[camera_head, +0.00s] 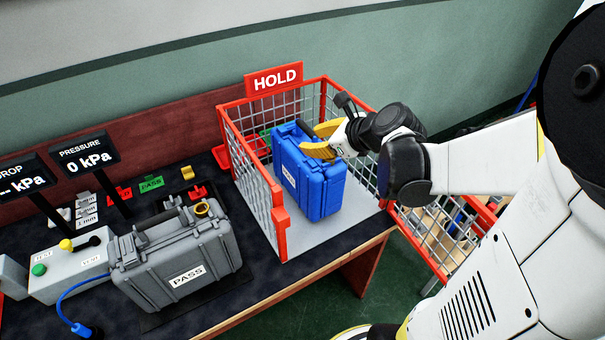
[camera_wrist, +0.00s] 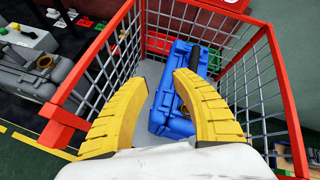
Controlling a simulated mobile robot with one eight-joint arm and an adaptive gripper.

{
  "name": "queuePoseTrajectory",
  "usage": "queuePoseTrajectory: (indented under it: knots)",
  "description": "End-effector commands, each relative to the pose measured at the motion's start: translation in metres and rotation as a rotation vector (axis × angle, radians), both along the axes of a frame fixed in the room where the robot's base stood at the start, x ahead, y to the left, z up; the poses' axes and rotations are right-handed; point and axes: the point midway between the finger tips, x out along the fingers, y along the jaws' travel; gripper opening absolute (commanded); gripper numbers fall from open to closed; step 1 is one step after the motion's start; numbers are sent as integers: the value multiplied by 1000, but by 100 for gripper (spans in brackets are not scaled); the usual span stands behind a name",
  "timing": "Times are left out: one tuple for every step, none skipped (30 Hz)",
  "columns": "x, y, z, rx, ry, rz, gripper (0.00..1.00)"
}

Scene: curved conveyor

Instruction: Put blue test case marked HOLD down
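The blue test case (camera_head: 322,190) stands upright inside the red-framed wire cage (camera_head: 279,222) that bears a HOLD sign (camera_head: 274,79). Its base appears to rest on the cage's grey floor; a white label on its side is too small to read surely. My gripper (camera_head: 318,142) reaches into the cage over the case's upper part. In the wrist view, the yellow fingers of my gripper (camera_wrist: 161,80) are spread apart with nothing clamped between the tips. The blue case (camera_wrist: 172,112) lies beyond them, partly hidden by the right finger. Its dark handle (camera_wrist: 194,62) is clear of both tips.
A grey case marked PASS (camera_head: 177,262) stands on the dark bench left of the cage, beside a control box (camera_head: 70,268) and pressure displays (camera_head: 84,152). Red trays lie behind the blue case. Another red wire basket (camera_head: 432,252) is lower right. The cage walls surround my fingers.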

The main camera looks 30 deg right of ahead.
Motion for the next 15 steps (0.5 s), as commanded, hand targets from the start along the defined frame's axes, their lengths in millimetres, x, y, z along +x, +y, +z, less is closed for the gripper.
queuePoseTrajectory:
  knots:
    - [-12,29,3,-181,7,154,32]
    - [-20,44,4,-311,9,262,32]
    - [-32,61,5,-484,7,409,32]
    - [-41,73,6,-611,4,523,32]
    - [-51,84,7,-736,-2,639,32]
    - [-65,96,7,-901,-13,793,32]
    - [-75,104,8,-1020,-22,907,32]
    - [-85,111,8,-1133,-34,1020,32]
    - [-98,118,9,-1274,-51,1162,32]
    - [-107,122,9,-1372,-62,1263,32]
    - [-115,126,9,-1463,-75,1357,32]
    - [-124,129,10,-1569,-91,1470,32]
    - [-130,130,10,-1640,-101,1545,32]
    - [-136,132,11,-1701,-111,1612,32]
    - [-141,133,11,-1768,-122,1687,32]
